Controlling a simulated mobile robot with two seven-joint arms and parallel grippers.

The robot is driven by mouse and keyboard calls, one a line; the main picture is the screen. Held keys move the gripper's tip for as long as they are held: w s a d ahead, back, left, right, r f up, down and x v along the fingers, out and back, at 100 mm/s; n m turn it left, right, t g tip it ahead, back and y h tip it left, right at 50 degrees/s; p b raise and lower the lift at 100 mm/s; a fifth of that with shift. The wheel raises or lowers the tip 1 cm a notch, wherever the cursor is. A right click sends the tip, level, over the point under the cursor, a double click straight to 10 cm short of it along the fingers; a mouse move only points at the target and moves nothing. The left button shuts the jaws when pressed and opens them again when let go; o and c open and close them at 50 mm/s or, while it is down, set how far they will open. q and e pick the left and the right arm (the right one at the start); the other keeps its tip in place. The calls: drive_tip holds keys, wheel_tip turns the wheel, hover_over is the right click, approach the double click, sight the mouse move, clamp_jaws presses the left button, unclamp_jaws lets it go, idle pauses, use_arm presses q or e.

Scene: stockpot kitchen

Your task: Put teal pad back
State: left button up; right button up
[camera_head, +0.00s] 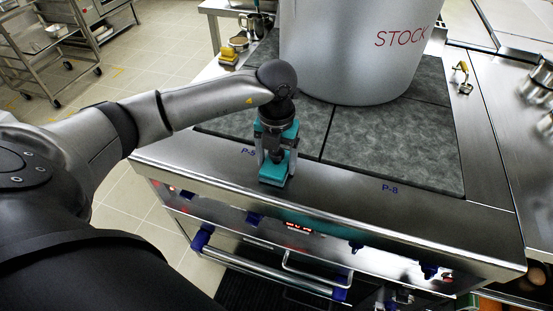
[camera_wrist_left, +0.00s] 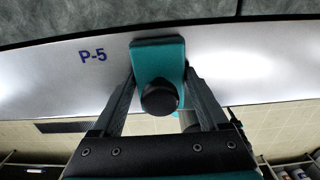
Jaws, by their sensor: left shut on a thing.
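The teal pad (camera_head: 277,171) is a small flat block at the front steel edge of the stove, just right of the P-5 label. My left gripper (camera_head: 274,153) points down and is shut on it. In the left wrist view the teal pad (camera_wrist_left: 157,50) shows between the fingers, with a round black knob (camera_wrist_left: 159,97) on it. It appears over the bright steel strip; whether it touches the steel cannot be told. My right gripper is out of view.
A large steel stockpot (camera_head: 350,50) stands on the dark stove plates (camera_head: 400,145) behind my gripper. The P-8 label (camera_head: 390,188) is on the front strip. A yellow-handled item (camera_head: 461,72) is at the right. Blue-ended handles (camera_head: 270,270) line the stove front.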

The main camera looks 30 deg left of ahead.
use_arm(q)
drive_tip(key=shift+f, duration=0.1)
drive_tip(key=o, duration=1.2)
drive_tip(key=shift+r, duration=0.2)
wheel_tip(320, 180, up, 12)
drive_tip(key=shift+f+p, duration=0.1)
drive_tip(key=shift+p, duration=0.8)
